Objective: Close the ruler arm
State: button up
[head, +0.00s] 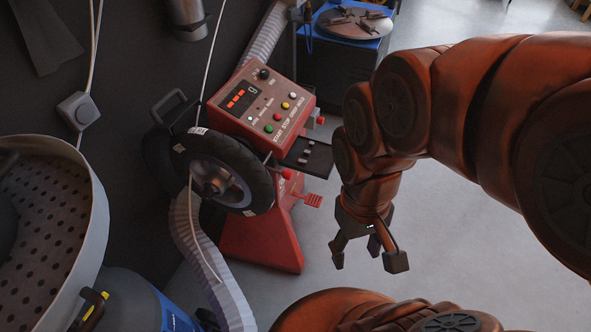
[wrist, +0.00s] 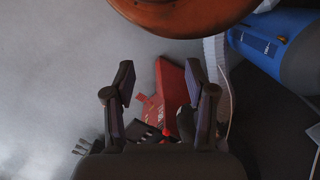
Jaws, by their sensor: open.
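A red wheel balancer (head: 256,110) with a lit display and coloured buttons stands left of my gripper in the head view. A black tyre on a rim (head: 228,175) is mounted on its near side. A black looped handle (head: 170,104) sticks out at its left; I cannot tell whether this is the ruler arm. My gripper (head: 367,261) is open and empty, fingers pointing down, to the right of the machine and apart from it. In the wrist view, part of the red balancer (wrist: 171,88) shows beyond the open fingers (wrist: 160,80).
A black tray (head: 307,157) and a red pedal (head: 313,200) jut from the balancer toward my arm. A ribbed hose (head: 200,262) runs beside it. A blue machine (wrist: 280,45) stands at upper right in the wrist view. The grey floor (head: 440,240) is clear on the right.

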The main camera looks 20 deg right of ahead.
aim_at(287, 175)
jog(key=z, duration=1.25)
jog(key=i, duration=0.45)
jog(key=u, duration=2.5)
